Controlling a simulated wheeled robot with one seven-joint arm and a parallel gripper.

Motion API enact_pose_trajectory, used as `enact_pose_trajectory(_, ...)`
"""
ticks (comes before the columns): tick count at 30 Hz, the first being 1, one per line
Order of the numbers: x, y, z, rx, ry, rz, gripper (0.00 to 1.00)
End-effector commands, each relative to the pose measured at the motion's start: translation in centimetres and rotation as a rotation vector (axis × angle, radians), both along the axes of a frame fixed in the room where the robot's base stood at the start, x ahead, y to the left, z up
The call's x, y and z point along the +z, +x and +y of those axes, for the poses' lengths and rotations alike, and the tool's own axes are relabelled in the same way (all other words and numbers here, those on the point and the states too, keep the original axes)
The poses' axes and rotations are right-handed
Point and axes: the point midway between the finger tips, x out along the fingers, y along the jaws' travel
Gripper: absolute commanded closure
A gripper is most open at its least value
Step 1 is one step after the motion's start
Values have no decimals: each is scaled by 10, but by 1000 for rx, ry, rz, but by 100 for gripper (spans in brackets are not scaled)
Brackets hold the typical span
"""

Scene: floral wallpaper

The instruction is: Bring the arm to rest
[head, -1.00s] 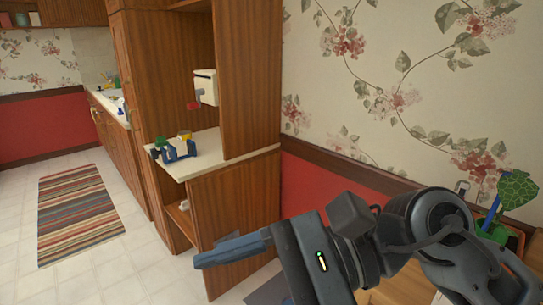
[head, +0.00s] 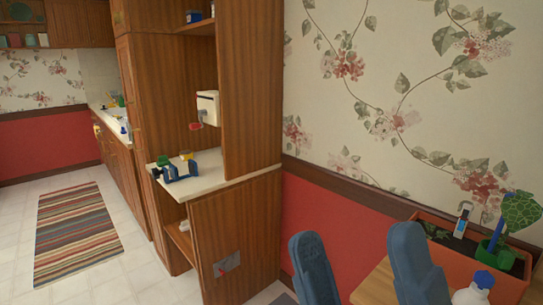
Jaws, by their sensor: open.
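The rest of my arm is below the picture's edge and hidden.
An orange planter (head: 510,263) stands on the wooden surface (head: 376,287) at right. A striped rug (head: 77,232) lies on open floor.

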Motion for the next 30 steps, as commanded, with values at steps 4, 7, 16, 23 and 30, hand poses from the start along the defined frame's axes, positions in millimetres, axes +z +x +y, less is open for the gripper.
enact_pose_trajectory(4, -45, -11, -25, 67, 187, 245, 30)
enact_pose_trajectory(7, -77, -23, -41, 105, 306, 401, 30)
enact_pose_trajectory(16, -176, -87, -89, 172, 637, 847, 30)
enact_pose_trajectory(23, -234, -157, -128, 164, 856, 1155, 30)
enact_pose_trajectory(30, -258, -203, -156, 131, 985, 1328, 30)
